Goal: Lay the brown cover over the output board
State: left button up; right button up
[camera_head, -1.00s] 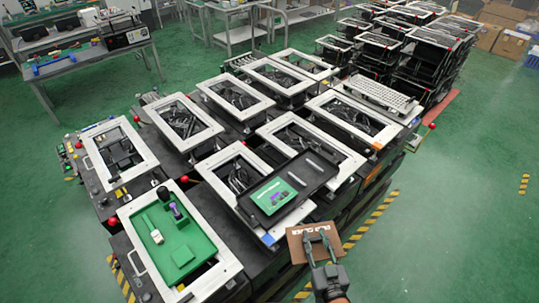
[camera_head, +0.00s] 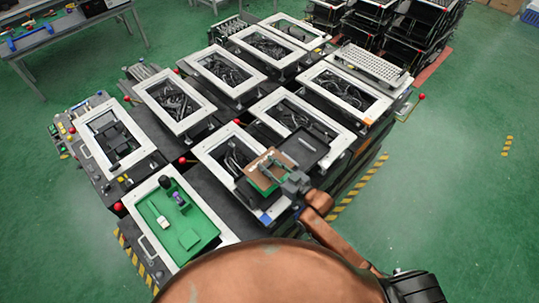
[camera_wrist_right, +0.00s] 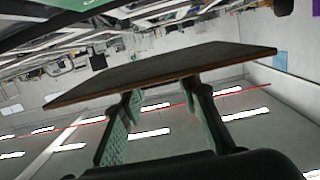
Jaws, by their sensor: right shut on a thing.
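The brown cover (camera_head: 262,160) is a thin flat plate near the front middle of the fixtures in the head view. My right gripper (camera_head: 277,171) is shut on it near its right side. I cannot tell whether cover and board touch. In the right wrist view the cover (camera_wrist_right: 165,73) shows almost edge-on, with the green fingers (camera_wrist_right: 160,98) at it. My left gripper is not in view.
White-framed fixtures stand close around the tray. The front left one holds a larger green panel (camera_head: 180,225) with a white, a purple and a black part. A white perforated panel (camera_head: 371,62) lies at the back right. Open green floor lies to the right.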

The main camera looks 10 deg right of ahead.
aim_at(270, 169)
jog(key=shift+w+d+r, duration=0.3)
jog(key=shift+w, duration=0.35)
jog(key=shift+p, duration=0.55)
notch_tip(270, 169, down, 3)
jog(key=shift+s+r+b, duration=0.1)
jog(key=shift+r+b, duration=0.1)
jog(key=shift+b, duration=0.75)
jog(key=shift+f+b, duration=0.9)
jog(key=shift+f, duration=0.7)
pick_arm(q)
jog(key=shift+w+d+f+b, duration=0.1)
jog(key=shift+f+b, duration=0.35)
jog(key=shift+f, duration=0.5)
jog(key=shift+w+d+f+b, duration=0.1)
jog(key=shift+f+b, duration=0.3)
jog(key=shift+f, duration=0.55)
pick_arm(e)
jog(key=shift+f, duration=1.45)
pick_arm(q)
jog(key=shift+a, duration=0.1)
pick_arm(e)
jog(key=o, duration=1.3)
jog(key=shift+c, duration=0.2)
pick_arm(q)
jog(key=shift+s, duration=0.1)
